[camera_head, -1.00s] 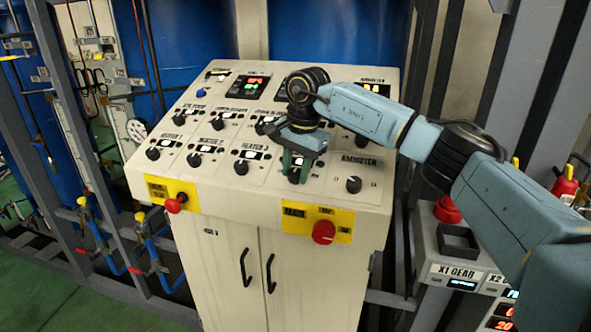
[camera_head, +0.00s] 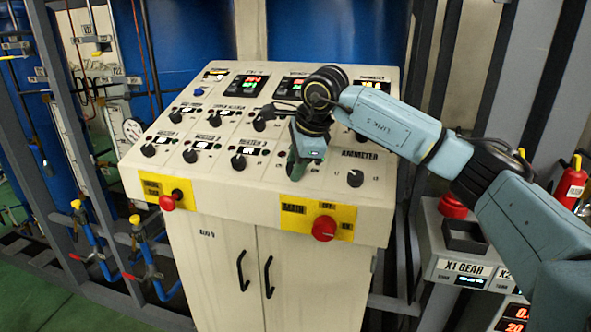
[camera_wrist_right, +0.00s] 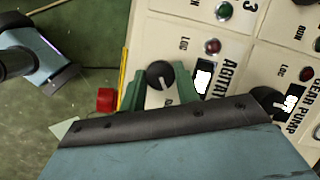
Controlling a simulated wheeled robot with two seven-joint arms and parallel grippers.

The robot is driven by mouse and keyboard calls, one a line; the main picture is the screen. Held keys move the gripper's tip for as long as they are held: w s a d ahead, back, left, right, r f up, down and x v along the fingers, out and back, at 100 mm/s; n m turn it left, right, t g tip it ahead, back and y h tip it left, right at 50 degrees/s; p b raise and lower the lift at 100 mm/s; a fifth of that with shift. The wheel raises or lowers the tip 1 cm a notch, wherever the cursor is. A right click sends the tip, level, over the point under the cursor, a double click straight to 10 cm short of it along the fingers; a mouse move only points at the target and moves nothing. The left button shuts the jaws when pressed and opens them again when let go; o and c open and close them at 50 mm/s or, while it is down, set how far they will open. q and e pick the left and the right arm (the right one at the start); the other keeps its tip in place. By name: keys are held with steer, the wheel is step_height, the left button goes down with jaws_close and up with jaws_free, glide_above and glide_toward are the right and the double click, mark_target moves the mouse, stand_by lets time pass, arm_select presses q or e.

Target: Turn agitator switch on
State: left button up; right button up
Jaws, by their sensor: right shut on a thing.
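The agitator switch is a round black knob (camera_wrist_right: 160,75) on the cream control panel, beside the partly covered label "AGITAT" in the right wrist view. My right gripper (camera_wrist_right: 159,87) has its two green fingers on either side of this knob and is shut on it. In the head view my right gripper (camera_head: 303,165) reaches down to the panel's lower row, left of the ammeter knob (camera_head: 355,178), and hides the agitator knob. A blue-grey block with a black joint at the left of the right wrist view looks like part of my left arm; its fingers cannot be made out.
The control panel (camera_head: 230,182) carries several other knobs, lamps and displays. The gear pump knob (camera_wrist_right: 268,101) is near the gripper. A red main knob (camera_head: 324,228) and a red emergency button (camera_head: 168,202) sit on yellow plates at the panel's front. An X1 gear box (camera_head: 462,268) stands at the right.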

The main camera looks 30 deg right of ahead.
steer(key=shift+m, duration=0.6)
steer(key=shift+t+b, duration=0.3)
steer(key=o, duration=1)
steer(key=shift+c, duration=0.2)
steer(key=v, duration=1.3)
steer(key=shift+a+r, duration=0.2)
